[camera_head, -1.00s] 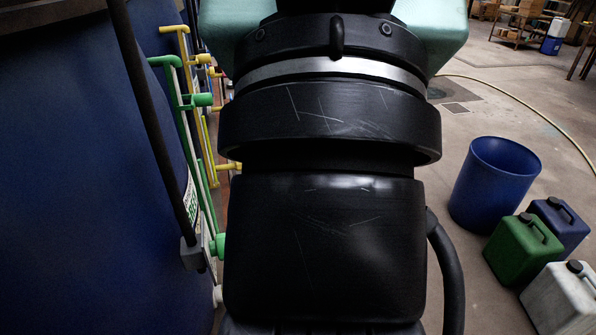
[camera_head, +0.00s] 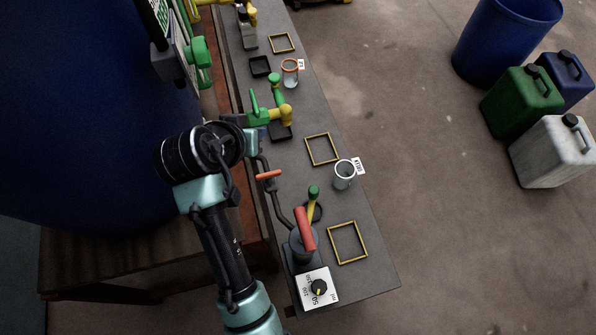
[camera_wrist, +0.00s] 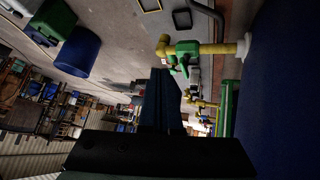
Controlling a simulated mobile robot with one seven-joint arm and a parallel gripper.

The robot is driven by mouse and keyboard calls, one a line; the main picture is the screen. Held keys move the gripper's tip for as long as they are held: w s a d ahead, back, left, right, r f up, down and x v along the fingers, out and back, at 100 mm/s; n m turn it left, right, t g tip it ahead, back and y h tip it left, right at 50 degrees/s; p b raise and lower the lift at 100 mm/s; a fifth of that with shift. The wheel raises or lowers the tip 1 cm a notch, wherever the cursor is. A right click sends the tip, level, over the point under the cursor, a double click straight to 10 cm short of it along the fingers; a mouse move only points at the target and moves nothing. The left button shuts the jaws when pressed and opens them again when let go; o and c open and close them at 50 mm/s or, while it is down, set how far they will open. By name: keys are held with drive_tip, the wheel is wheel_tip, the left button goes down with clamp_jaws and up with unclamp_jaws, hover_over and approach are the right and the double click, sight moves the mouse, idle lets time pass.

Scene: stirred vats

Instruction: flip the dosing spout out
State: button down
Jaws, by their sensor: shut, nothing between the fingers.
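The doser (camera_head: 303,240) stands near the front end of the bench, with a red lever on top and a white dial box (camera_head: 318,288) in front. A thin dark bent pipe with an orange grip (camera_head: 268,175) runs from it along the bench's left edge; it looks like the dosing spout, swung away from the cups. My gripper is at the left of the pipe's far end, its fingers largely hidden by my wrist in the head view. In the wrist view my gripper (camera_wrist: 163,78) is shut and empty, pointing toward the green and yellow tap (camera_wrist: 190,49).
The tap (camera_head: 265,116) stands beyond the spout. A grey cup (camera_head: 344,174) and yellow square frames (camera_head: 347,242) are on the bench (camera_head: 368,274). The large blue vat (camera_head: 80,120) closes off the left. Canisters (camera_head: 553,150) and a blue drum (camera_head: 503,40) stand on the floor at right.

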drive_tip(key=s+f+g+h, duration=0.3)
drive_tip(key=s+f, duration=0.5)
drive_tip(key=f, duration=0.1)
drive_tip(key=shift+s+a+f, duration=0.25)
drive_tip(key=shift+a+f, duration=0.05)
hover_over(311, 205)
drive_tip(key=w+a, duration=0.1)
drive_tip(key=a, duration=0.2)
wheel_tip(311, 205, down, 8)
drive_tip(key=shift+w+a, duration=0.15)
drive_tip(key=shift+w, duration=0.05)
